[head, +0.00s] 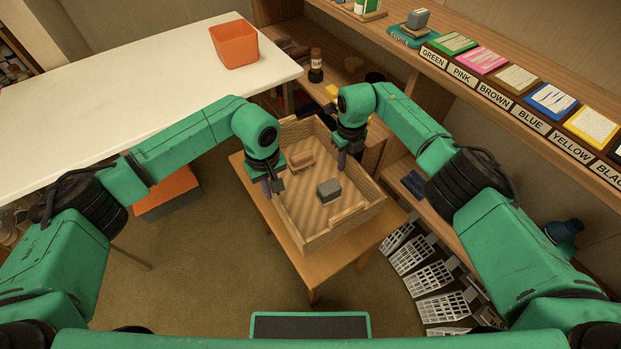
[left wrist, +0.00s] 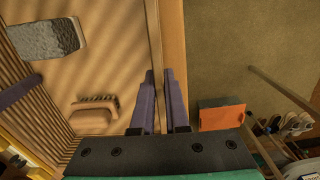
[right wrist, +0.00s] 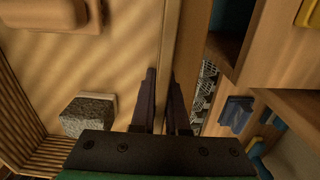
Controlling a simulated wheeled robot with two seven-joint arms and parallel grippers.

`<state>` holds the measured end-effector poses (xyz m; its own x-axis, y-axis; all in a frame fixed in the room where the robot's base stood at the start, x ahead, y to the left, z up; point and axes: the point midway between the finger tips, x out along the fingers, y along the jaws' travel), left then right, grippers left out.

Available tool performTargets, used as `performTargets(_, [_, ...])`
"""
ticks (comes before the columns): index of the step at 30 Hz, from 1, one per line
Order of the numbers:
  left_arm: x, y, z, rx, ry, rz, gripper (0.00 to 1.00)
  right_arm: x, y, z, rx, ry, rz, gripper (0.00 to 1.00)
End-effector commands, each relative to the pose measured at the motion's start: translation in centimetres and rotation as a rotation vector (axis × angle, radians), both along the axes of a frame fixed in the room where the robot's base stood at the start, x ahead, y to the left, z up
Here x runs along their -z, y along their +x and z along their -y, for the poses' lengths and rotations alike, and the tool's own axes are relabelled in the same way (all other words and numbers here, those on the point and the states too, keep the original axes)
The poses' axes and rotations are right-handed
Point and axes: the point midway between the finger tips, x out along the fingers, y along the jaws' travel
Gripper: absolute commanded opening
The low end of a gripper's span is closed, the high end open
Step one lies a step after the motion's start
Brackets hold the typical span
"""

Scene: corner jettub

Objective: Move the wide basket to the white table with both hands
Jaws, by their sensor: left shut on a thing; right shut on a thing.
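The wide basket (head: 349,213) is a shallow tan box with ribbed ends, resting on a small wooden table (head: 318,278). It holds a grey block (head: 328,190) and a wooden brush (head: 302,160). My left gripper (head: 273,188) is shut on the basket's left wall; the wall between its fingers shows in the left wrist view (left wrist: 156,50). My right gripper (head: 343,160) is shut on the opposite wall, seen between its fingers in the right wrist view (right wrist: 170,45). The white table (head: 130,82) stands at the far left with an orange bin (head: 234,44) on it.
A wooden shelf unit (head: 470,90) with colour-labelled cards runs along the right. White grid racks (head: 430,275) stand below it. A brown bottle (head: 316,66) stands behind the basket. An orange box (head: 168,192) sits on the floor at left. The white table's middle is clear.

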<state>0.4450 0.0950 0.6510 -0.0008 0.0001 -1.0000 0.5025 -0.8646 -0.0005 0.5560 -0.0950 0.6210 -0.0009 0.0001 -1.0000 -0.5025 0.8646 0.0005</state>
Motion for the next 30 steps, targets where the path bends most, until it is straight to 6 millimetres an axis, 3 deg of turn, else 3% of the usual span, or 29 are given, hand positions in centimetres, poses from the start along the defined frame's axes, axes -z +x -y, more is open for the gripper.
performTargets(11, [-0.4, 0.0, 0.0, 0.000, -0.002, 0.001, 0.00, -0.5, 0.1, 0.0, 0.000, 0.001, 0.002, 0.00])
performTargets(22, [-5.2, 0.0, 0.0, 0.000, -0.001, 0.001, 0.00, -5.2, 0.0, 0.0, 0.000, 0.001, 0.002, 0.00])
performTargets(30, [-5.0, 0.0, 0.0, 0.000, -0.001, 0.001, 0.00, -5.1, 0.0, 0.0, 0.000, 0.001, 0.002, 0.00])
